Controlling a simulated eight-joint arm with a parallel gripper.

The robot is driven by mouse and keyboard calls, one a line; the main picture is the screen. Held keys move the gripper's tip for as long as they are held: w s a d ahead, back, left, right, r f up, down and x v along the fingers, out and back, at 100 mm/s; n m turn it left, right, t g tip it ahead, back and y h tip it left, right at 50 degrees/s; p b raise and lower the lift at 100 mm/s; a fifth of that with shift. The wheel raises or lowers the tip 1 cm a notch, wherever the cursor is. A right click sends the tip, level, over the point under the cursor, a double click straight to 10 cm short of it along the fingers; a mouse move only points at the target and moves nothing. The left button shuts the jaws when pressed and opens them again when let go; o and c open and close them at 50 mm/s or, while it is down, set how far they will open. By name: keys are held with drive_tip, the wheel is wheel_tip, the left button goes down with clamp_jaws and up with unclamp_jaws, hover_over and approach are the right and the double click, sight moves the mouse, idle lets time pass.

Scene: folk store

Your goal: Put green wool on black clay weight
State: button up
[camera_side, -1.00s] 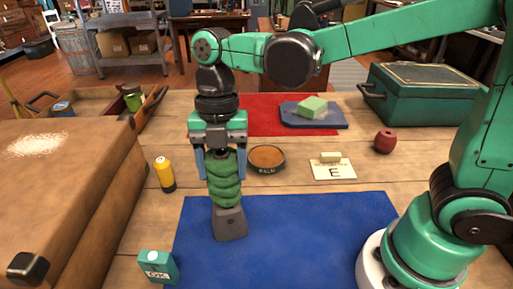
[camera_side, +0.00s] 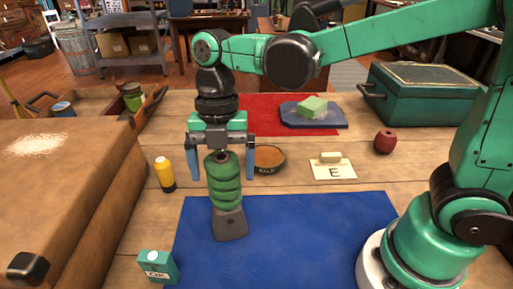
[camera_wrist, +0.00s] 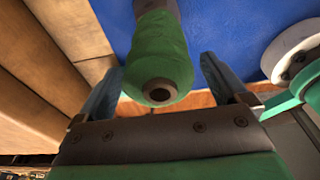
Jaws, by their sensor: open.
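The green wool (camera_side: 223,180) is a ribbed, upright spool. It stands on top of the black clay weight (camera_side: 230,224), a dark tapered block on the left part of the blue mat. My gripper (camera_side: 222,175) is open, its two blue fingers on either side of the wool's upper part with gaps showing. In the wrist view the wool (camera_wrist: 158,55) shows its dark top hole, between the spread fingers of my gripper (camera_wrist: 155,75). A grey part shows beyond the wool in that view.
The blue mat (camera_side: 300,235) is otherwise bare. A yellow bottle (camera_side: 164,174) stands left and a balm bowl (camera_side: 268,158) behind. A card marked E (camera_side: 334,172), red pot (camera_side: 384,141) and teal box (camera_side: 158,266) are nearby. A large brown block (camera_side: 65,200) fills the left.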

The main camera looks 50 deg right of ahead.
wheel_tip(320, 180, up, 11)
drive_tip(key=w+d, duration=0.1)
drive_tip(key=s+d+f+m+t, duration=0.1)
drive_tip(key=d+f+m+t, duration=0.1)
drive_tip(key=m, duration=0.7)
drive_tip(key=s+d+f+m+t, duration=0.1)
drive_tip(key=d+f+m+t, duration=0.2)
drive_tip(key=m, duration=0.6)
drive_tip(key=s+d+f+m+t+h, duration=0.1)
drive_tip(key=d+f+m+t, duration=0.2)
drive_tip(key=m, duration=0.6)
wheel_tip(320, 180, down, 2)
drive_tip(key=shift+s+d+f, duration=0.15)
drive_tip(key=shift+s+d, duration=0.05)
drive_tip(key=shift+d, duration=1.05)
